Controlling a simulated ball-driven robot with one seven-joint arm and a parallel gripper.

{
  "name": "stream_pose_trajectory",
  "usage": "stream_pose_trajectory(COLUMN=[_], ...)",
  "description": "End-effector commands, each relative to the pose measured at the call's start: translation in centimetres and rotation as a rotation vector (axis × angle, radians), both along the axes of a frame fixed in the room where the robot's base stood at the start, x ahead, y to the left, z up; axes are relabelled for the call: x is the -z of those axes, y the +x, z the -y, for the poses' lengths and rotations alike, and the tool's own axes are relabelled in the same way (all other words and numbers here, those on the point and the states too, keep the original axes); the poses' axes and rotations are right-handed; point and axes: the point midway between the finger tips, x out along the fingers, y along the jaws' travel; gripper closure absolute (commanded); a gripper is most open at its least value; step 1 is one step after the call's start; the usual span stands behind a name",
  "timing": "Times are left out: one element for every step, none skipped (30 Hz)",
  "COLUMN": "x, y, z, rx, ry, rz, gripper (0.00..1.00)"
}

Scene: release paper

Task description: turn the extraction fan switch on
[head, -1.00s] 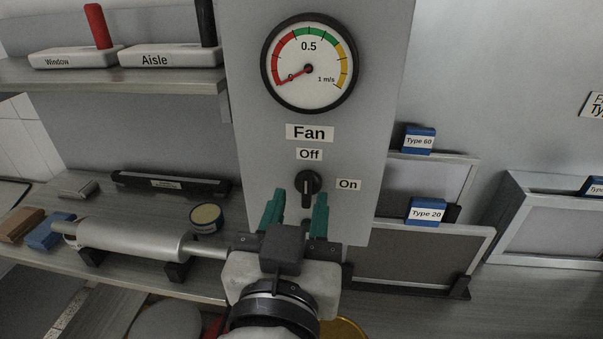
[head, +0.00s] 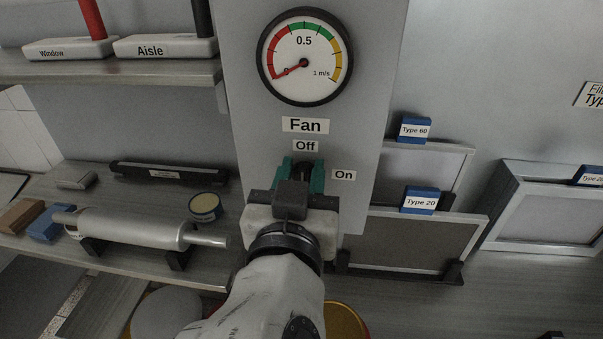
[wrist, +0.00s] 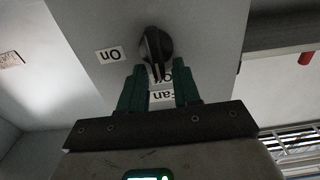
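The fan switch is a black rotary knob (wrist: 153,48) on the grey panel, below the "Fan" (head: 305,125) and "Off" (head: 305,146) labels and left of the "On" label (head: 343,174). In the wrist view its bar lies toward the "Off" label. In the head view the knob is mostly hidden by my gripper (head: 302,173). My gripper is open, with its green fingers on either side of the knob; I cannot tell whether they touch it.
The round gauge (head: 305,57) above has its needle near 0. A shelf with a metal roller (head: 135,230) and a small tin (head: 205,207) lies to the left. Framed filters (head: 415,245) stand to the right.

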Motion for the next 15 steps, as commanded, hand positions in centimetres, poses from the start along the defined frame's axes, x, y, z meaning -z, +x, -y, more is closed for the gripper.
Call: stream_pose_trajectory(x=[0.03,0.03,0.04,0.04,0.05,0.06,0.08,0.11,0.15,0.18,0.22,0.28,0.31,0.35,0.41], y=[-0.01,-0.01,-0.01,-0.01,-0.01,-0.01,-0.01,-0.01,-0.01,-0.01,-0.02,-0.02,-0.02,-0.02,-0.03], z=[0.0,0.0,0.0,0.0,0.0,0.0,0.01,0.01,0.02,0.03,0.05,0.07,0.1,0.13,0.17], rx=[0.0,0.0,0.0,0.0,0.0,0.0,0.0,0.0,0.0,0.0,0.0,0.0,0.0,0.0,0.0], ry=[0.0,0.0,0.0,0.0,0.0,0.001,0.002,0.005,0.01,0.016,0.022,0.034,0.044,0.056,0.075], rz=[-0.001,-0.001,-0.001,-0.001,-0.001,-0.001,-0.001,-0.001,-0.001,0.0,0.0,0.0,0.0,0.001,0.003], gripper=[0.92,0.95,0.98,0.99,0.99,0.99,0.99,0.99,0.99,0.99,0.99,0.99,0.99,0.99,0.99])
